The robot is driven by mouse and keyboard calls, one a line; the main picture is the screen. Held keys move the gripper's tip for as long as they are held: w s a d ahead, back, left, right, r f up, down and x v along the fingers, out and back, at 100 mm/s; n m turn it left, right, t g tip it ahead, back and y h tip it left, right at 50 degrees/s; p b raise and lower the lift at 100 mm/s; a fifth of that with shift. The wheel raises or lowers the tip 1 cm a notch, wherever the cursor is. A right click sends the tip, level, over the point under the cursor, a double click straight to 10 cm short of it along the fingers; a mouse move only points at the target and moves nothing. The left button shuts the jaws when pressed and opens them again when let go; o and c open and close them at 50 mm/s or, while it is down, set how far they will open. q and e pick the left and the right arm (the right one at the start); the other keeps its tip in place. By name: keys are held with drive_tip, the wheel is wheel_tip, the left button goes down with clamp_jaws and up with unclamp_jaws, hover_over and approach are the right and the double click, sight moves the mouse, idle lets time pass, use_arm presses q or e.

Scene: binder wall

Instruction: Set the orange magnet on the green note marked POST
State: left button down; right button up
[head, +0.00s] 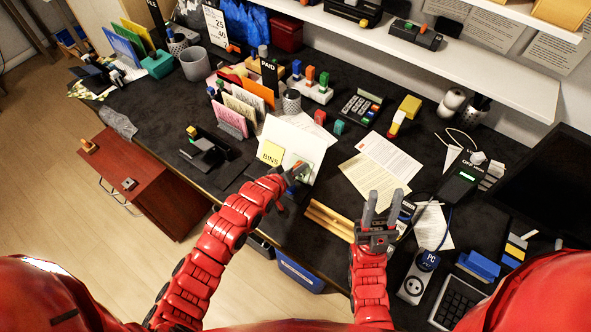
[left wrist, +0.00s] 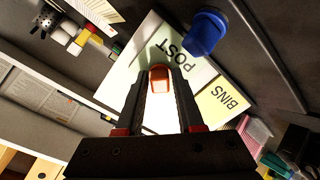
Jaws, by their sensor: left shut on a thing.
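The orange magnet (left wrist: 160,80) is between the fingertips of my left gripper (left wrist: 160,78), which is shut on it. The green note marked POST (left wrist: 172,47) is on a white board right behind the magnet; I cannot tell whether the magnet touches it. In the head view my left gripper (head: 296,172) is in front of the board's lower right part and hides much of the green note. A yellow note marked BINS (left wrist: 221,101) is beside it, also in the head view (head: 271,153). My right gripper (head: 384,198) is open and empty, over the desk.
A blue rounded thing (left wrist: 204,33) stands close to the green note. The white board (head: 285,136) stands on the dark desk near its front edge. Papers (head: 378,170) lie to its right, and a file rack (head: 232,118) stands to its left.

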use_arm(q)
drive_tip(key=shift+c, duration=2.3)
unclamp_jaws()
drive_tip(key=p+v, duration=0.1)
drive_tip(key=v, duration=1.6)
drive_tip(key=shift+s, duration=0.15)
drive_tip(key=shift+a, duration=0.1)
drive_tip(key=shift+r, duration=0.1)
